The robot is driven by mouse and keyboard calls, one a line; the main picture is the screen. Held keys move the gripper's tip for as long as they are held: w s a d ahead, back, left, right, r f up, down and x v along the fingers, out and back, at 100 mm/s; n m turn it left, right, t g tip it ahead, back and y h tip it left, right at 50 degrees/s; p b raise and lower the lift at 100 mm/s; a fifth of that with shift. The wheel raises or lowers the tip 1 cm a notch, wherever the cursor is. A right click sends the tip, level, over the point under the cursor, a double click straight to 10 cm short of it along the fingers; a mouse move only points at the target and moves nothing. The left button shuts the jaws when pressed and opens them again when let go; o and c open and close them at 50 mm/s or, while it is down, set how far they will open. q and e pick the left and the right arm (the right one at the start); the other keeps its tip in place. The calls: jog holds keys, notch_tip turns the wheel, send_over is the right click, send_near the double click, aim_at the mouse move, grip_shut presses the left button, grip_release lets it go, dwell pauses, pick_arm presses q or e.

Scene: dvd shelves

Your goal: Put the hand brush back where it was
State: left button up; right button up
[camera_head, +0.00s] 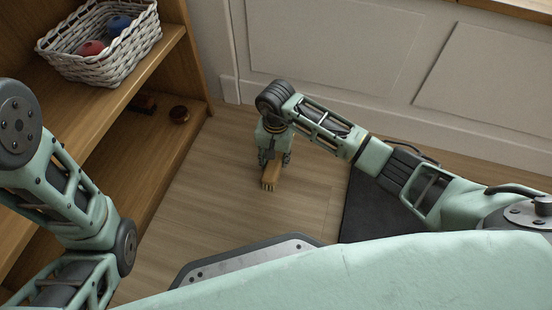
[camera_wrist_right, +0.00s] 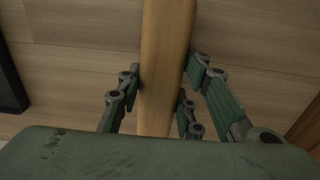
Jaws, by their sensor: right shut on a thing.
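The hand brush (camera_head: 271,176) is wooden, with its bristle end showing just below my right gripper (camera_head: 272,158) in the head view. My right gripper is shut on it, above the wooden floor beside the shelf. In the right wrist view, the brush's long wooden body (camera_wrist_right: 165,60) passes between the green fingers of the right gripper (camera_wrist_right: 168,85). I cannot tell whether the brush touches the floor. My left arm shows at the left edge of the head view, but its gripper is out of view.
A wooden shelf unit (camera_head: 165,150) stands at the left. Its upper board holds a white wicker basket (camera_head: 98,70) with a red ball (camera_head: 91,47) and a blue ball (camera_head: 118,25). A dark mat-like surface (camera_head: 375,212) lies at the right.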

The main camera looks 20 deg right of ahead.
jog(key=shift+f, duration=0.1)
jog(key=o, duration=1.2)
notch_tip(320, 180, up, 12)
jog(key=p, duration=0.7)
